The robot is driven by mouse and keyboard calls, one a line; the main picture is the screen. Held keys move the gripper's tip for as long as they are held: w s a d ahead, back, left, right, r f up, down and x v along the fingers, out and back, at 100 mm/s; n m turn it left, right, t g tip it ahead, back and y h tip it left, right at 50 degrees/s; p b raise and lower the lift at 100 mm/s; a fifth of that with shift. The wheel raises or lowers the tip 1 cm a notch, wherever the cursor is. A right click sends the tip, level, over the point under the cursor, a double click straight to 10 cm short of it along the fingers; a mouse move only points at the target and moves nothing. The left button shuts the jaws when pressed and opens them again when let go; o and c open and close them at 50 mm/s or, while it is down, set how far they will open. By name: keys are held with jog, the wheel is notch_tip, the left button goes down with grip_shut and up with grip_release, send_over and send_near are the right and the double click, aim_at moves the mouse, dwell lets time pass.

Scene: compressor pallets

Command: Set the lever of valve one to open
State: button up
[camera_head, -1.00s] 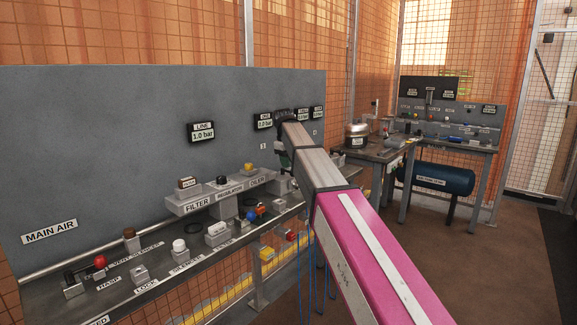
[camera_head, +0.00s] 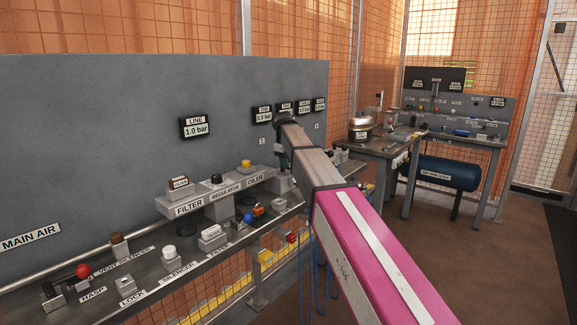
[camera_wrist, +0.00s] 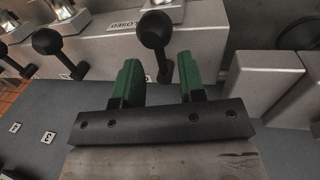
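In the wrist view, my gripper (camera_wrist: 158,82) has two green fingers standing apart, with nothing clamped between them. A valve lever with a black ball knob (camera_wrist: 154,30) stands just beyond the fingertips, its stem showing in the gap. Contact cannot be told. A CLOSED label (camera_wrist: 127,25) is on the grey block beside this lever. The lever's valve number is not readable. A second black ball lever (camera_wrist: 47,42) stands to the left, with another at the far left edge. In the head view, my arm mostly hides my gripper (camera_head: 283,158) and the valves.
Number plates 3 (camera_wrist: 48,137) and 4 (camera_wrist: 15,127) show on the grey panel. Grey blocks (camera_wrist: 262,78) stand right of the gripper. In the head view, the LINE display (camera_head: 196,127) reads 1.0 bar. A regulator shelf (camera_head: 222,193) and a red-knobbed lever (camera_head: 83,271) are to the left.

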jog(key=shift+w+d+f, duration=0.15)
jog(key=shift+f, duration=0.7)
grip_shut()
